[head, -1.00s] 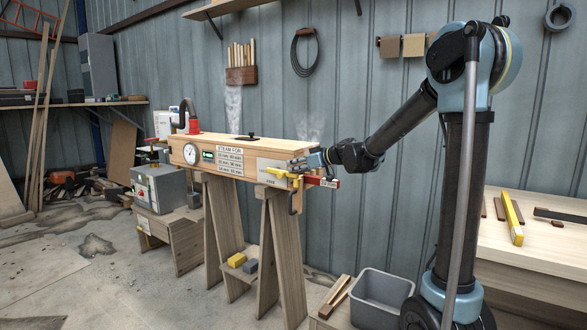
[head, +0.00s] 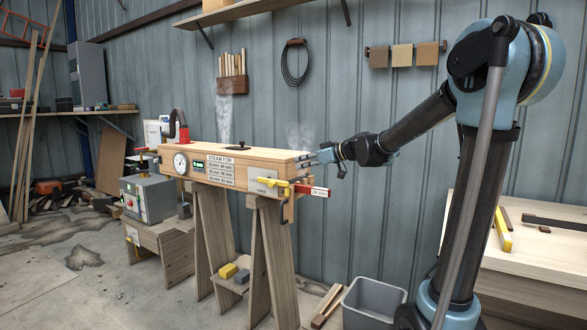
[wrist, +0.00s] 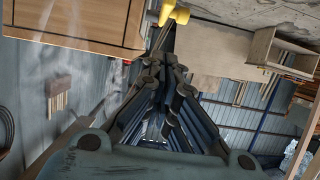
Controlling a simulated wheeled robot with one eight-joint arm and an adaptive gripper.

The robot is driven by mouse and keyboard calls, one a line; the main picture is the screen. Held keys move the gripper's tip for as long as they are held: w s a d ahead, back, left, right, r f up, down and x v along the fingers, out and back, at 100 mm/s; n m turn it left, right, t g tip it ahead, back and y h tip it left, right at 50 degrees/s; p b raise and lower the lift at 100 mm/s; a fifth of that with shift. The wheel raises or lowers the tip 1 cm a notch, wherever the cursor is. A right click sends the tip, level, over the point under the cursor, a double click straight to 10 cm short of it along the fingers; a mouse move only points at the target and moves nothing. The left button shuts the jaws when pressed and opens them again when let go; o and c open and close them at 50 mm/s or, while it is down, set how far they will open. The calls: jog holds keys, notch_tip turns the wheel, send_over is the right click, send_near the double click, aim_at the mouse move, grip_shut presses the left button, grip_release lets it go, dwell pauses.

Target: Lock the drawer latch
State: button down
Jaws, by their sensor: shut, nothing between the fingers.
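The long wooden box (head: 245,161) lies on trestles in the head view. Its near end has a metal plate (head: 263,181), a yellow handle (head: 274,183) and a red tag (head: 314,191) sticking out to the right. No drawer is recognisable; the yellow handle looks like the latch. My gripper (head: 308,159) is at the box's right end, above the yellow handle and apart from it. In the wrist view, my gripper (wrist: 166,66) is shut and empty. Part of the yellow handle (wrist: 175,14) shows beyond the fingertips, at the top edge. I cannot tell whether the latch is locked.
A workbench (head: 530,270) is at the right. A grey metal unit (head: 148,198) with a hose stands left of the box. Steam rises near the box, and the wall is close behind.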

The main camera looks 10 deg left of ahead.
jog(key=shift+v, duration=0.9)
jog(key=shift+f, duration=0.1)
jog(key=s+d+f+m+g+h, duration=0.1)
jog(key=s+d+f+m+h, duration=0.5)
jog(key=s+d+f, duration=0.8)
jog(key=s+d+f+m+g+h, duration=0.2)
jog(key=s+d+f+m+h, duration=0.5)
jog(key=s+d+f, duration=0.7)
jog(key=s+d, duration=0.5)
jog(key=s, duration=0.1)
jog(key=shift+d+f, duration=0.3)
jog(key=shift+f, duration=0.1)
jog(key=shift+s, duration=0.15)
